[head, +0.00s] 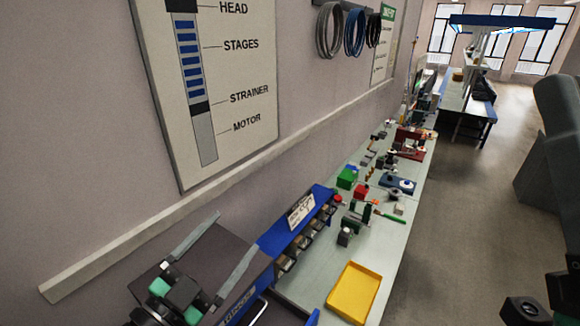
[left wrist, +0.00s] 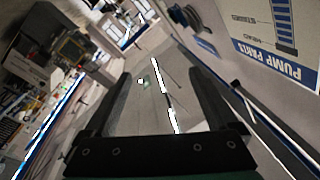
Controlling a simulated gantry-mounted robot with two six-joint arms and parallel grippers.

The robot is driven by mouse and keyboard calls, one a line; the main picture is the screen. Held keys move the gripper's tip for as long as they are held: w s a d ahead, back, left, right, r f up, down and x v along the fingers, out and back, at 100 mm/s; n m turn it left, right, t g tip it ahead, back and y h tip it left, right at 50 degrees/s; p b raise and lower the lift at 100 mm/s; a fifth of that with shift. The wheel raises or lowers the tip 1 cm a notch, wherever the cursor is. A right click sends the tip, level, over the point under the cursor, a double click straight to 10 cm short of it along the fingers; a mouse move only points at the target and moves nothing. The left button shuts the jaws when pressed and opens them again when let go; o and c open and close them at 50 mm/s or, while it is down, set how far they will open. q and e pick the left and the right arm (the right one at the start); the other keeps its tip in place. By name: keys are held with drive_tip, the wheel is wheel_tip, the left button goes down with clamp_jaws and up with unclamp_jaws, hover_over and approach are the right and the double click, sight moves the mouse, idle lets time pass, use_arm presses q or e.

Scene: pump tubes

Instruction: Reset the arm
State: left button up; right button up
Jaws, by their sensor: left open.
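My left gripper (head: 237,231) is at the lower left of the head view, its two long grey fingers spread apart and nothing between them. It is in front of the wall and over the dark-topped cabinet (head: 227,248). In the left wrist view the left gripper (left wrist: 158,73) also shows open and empty, with the room's ceiling or floor blurred beyond. Dark parts of my right arm show at the right edge of the head view, but no right fingers can be made out.
A long bench (head: 322,262) runs along the wall, holding a yellow tray (head: 354,292), a blue bin rack (head: 283,236), a green box (head: 347,178) and a red box (head: 361,192). A pump diagram board (head: 160,50) hangs on the wall. The floor (head: 460,200) right of the bench is clear.

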use_arm(q)
drive_tip(key=s+r+t, duration=0.2)
drive_tip(key=r, duration=0.6)
drive_tip(key=s+r+t, duration=0.2)
drive_tip(key=s+r, duration=0.1)
drive_tip(key=r, duration=0.5)
drive_tip(key=s+a+r+n+t+y, duration=0.6)
drive_tip(key=s+a+r+n+y, duration=0.15)
drive_tip(key=s+r+n, duration=0.35)
wheel_tip(320, 180, down, 16)
drive_tip(key=w+b, duration=0.1)
drive_tip(key=b, duration=1.4)
drive_tip(key=shift+w+n, duration=0.2)
drive_tip(key=shift+n, duration=0.1)
drive_tip(key=shift+d, duration=0.1)
